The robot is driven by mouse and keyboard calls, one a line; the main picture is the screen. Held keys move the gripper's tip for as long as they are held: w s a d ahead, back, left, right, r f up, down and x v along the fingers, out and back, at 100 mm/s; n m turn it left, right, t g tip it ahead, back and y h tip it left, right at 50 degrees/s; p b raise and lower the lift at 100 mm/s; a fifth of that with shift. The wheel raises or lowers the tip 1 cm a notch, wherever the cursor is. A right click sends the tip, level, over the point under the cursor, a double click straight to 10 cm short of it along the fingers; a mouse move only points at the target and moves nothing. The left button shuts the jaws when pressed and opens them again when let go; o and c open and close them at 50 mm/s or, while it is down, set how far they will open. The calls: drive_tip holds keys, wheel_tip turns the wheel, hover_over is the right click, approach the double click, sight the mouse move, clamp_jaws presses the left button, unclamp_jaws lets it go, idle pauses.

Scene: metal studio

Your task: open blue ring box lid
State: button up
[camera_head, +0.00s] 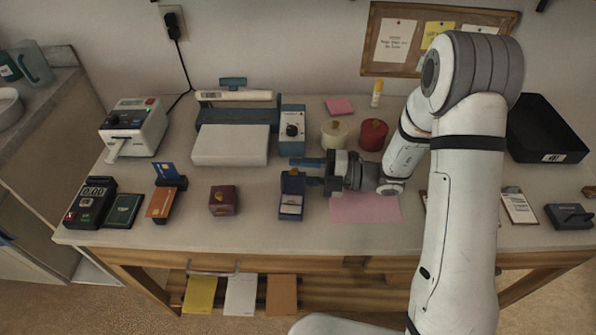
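The blue ring box (290,208) stands on the table left of the pink sheet. Its lid (292,184) appears raised at the back, with a pale inside showing in front and a small gold spot at the lid's top. My gripper (303,172) reaches in from the right, with its two blue fingers pointing left and spread apart. One finger is behind the lid and the other is close to its right edge. I cannot tell whether either finger touches it.
A closed maroon box (223,200) stands to the left. Behind are a white-topped device (231,145), a blue box with a dial (292,130), and cream (334,134) and red (373,134) round containers. The pink sheet (365,208) lies flat under my arm.

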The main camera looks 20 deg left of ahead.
drive_tip(key=shift+s+a, duration=0.15)
drive_tip(key=shift+a, duration=0.6)
drive_tip(key=shift+c, duration=0.4)
drive_tip(key=shift+r, duration=0.1)
clamp_jaws()
